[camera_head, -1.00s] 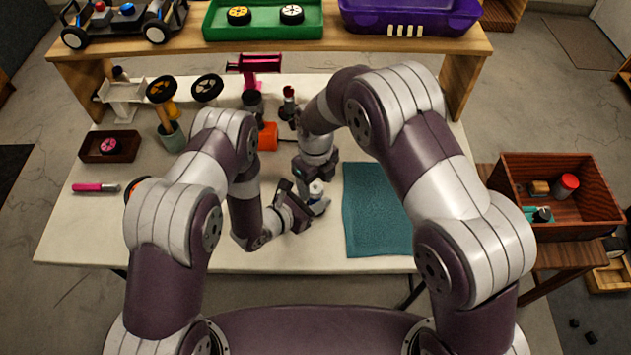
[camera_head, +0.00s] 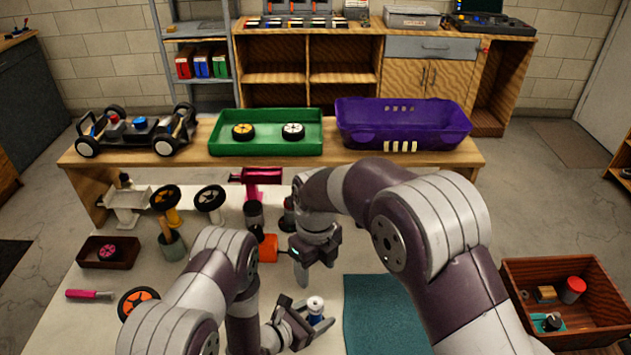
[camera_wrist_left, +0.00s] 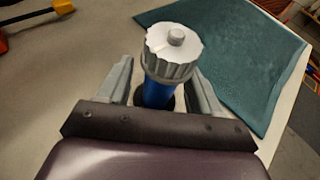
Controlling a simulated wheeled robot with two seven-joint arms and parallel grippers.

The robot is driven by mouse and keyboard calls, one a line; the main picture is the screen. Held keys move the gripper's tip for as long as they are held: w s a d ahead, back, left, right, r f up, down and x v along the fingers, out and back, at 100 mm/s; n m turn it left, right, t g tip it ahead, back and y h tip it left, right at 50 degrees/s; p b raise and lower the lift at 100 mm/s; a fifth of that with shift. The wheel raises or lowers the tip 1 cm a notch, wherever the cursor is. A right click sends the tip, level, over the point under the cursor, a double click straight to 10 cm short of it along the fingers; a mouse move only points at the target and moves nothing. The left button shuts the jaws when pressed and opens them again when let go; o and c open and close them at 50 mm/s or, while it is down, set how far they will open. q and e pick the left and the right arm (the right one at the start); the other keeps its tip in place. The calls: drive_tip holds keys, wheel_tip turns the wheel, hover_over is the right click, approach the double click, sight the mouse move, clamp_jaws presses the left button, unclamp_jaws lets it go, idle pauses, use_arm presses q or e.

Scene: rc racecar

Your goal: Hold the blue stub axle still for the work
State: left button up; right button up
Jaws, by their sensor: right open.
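The blue stub axle (camera_wrist_left: 158,93) stands upright on the table, with a pale ribbed nut on its top end. In the head view its pale top (camera_head: 315,304) shows between the fingers of my left gripper (camera_head: 307,322). In the left wrist view the fingers of my left gripper (camera_wrist_left: 163,90) stand on both sides of the axle, with a visible gap on the left; contact on the right is unclear. The axle's foot is hidden. My right gripper (camera_head: 315,270) is open and empty, pointing down behind and above the axle.
A teal mat (camera_head: 382,315) lies right of the axle. An orange block (camera_head: 268,248), a dark tray (camera_head: 107,253), a pink-handled tool (camera_head: 88,295) and wheels are on the table. A shelf behind carries the car (camera_head: 135,133), a green tray (camera_head: 265,148) and a purple bin (camera_head: 405,130).

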use_arm(q)
drive_tip(key=v, duration=1.2)
drive_tip(key=w+a+m+y, duration=0.1)
drive_tip(key=m, duration=0.1)
drive_tip(key=w+a+m+y, duration=0.1)
drive_tip(key=m, duration=0.1)
drive_tip(key=w+a+r+m+g+y, duration=0.1)
drive_tip(key=m, duration=0.1)
drive_tip(key=shift+w+a, duration=0.15)
drive_tip(key=shift+w, duration=0.05)
drive_tip(key=a+r+m+g+y, duration=0.2)
drive_tip(key=a+r+m+y, duration=0.35)
drive_tip(key=m, duration=0.35)
drive_tip(key=s+a+r+m+g+y, duration=0.1)
drive_tip(key=s+r+m+g, duration=0.3)
drive_tip(key=s+r+m, duration=0.5)
drive_tip(key=s+m, duration=0.2)
drive_tip(key=shift+s+a+m+g, duration=0.2)
drive_tip(key=shift+m+g, duration=0.2)
use_arm(e)
drive_tip(key=s+d+n, duration=0.7)
drive_tip(key=d+n, duration=0.2)
drive_tip(key=n, duration=0.5)
drive_tip(key=s+d+r+n+t, duration=0.1)
drive_tip(key=s+d+n, duration=0.7)
drive_tip(key=n, duration=0.5)
drive_tip(key=shift+s+d+n, duration=0.3)
drive_tip(key=shift+d+n, duration=0.1)
drive_tip(key=shift+d, duration=0.25)
